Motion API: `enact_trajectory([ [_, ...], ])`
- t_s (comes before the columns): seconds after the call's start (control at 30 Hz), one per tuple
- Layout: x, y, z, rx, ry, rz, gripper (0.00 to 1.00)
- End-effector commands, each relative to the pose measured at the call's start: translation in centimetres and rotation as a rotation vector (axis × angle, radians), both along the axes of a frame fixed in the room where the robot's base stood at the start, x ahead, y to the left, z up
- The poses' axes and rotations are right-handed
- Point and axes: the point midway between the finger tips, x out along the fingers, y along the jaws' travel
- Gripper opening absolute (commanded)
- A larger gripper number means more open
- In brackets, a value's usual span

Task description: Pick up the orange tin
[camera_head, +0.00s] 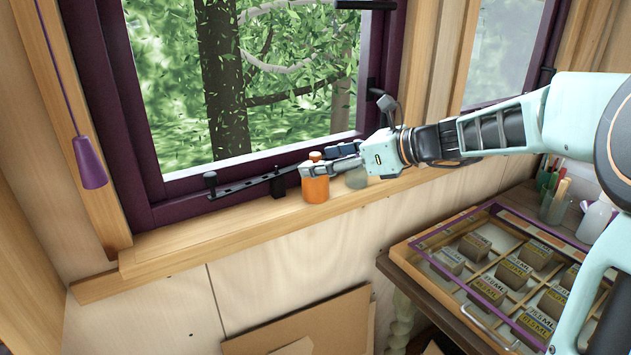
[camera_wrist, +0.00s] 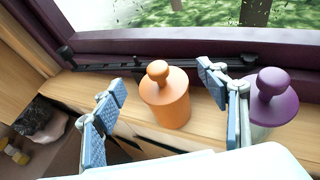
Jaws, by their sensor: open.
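The orange tin (camera_head: 316,188) is a small upright cylinder with a knobbed lid, standing on the wooden windowsill. In the wrist view the orange tin (camera_wrist: 167,97) stands between the two blue-padded fingers of my gripper (camera_wrist: 165,108). My gripper (camera_head: 325,168) is open, with a gap showing between the left finger and the tin; the right finger is closer to it. In the head view the fingers reach the tin from the right and partly cover its upper part.
A purple-lidded jar (camera_wrist: 272,97) stands just right of the right finger; it shows as a pale jar (camera_head: 356,178) in the head view. A black window stay (camera_head: 245,187) runs behind the tin. A compartment tray (camera_head: 420,244) with several small boxes lies lower right. The left sill is clear.

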Motion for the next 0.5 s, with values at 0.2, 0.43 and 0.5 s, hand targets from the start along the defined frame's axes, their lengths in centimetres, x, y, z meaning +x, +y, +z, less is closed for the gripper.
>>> enact_trajectory([
  [0.2,0.9,1.7,-0.8,0.000,-0.001,0.000,0.67],
  [0.43,1.0,1.7,-0.8,-0.001,-0.002,0.000,0.66],
  [0.5,1.0,1.7,-0.8,-0.001,-0.002,0.000,0.58],
])
